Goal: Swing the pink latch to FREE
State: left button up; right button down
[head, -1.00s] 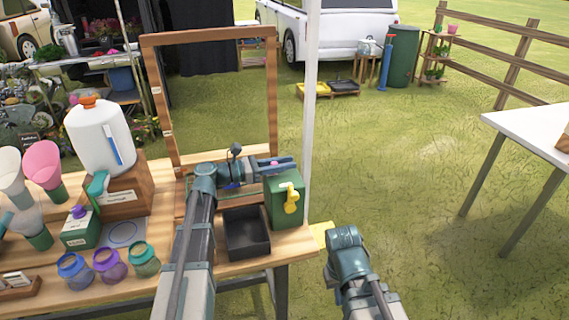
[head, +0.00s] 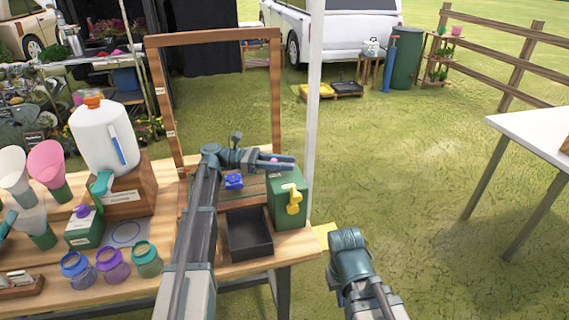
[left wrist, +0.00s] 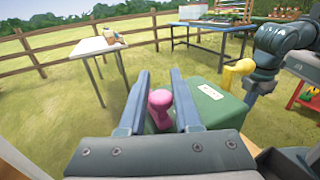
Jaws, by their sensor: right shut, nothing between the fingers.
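The pink latch (left wrist: 160,105) has a round knob and stands at the green box (left wrist: 205,100) in the left wrist view. In the head view only a small pink bit (head: 273,161) shows at my left gripper (head: 282,163), above the green box (head: 283,190). My left gripper (left wrist: 158,98) is open, with one finger on each side of the pink knob and gaps between. Any FREE marking is not readable. My right gripper (head: 340,292) is shut and empty, low in front of the table's right end; its fingertips are hard to make out.
A yellow handle (head: 294,198) is on the green box's front. A blue knob (head: 234,181) sits left of it, and a black tray (head: 248,233) in front. A wooden frame (head: 152,90) stands behind. Jars and a white jug (head: 100,140) fill the left side.

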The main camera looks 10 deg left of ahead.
pick_arm(q)
jog(key=o, duration=0.3)
jog(key=a, duration=1.3)
jog(key=shift+s+a, duration=0.3)
jog(key=shift+a, duration=0.1)
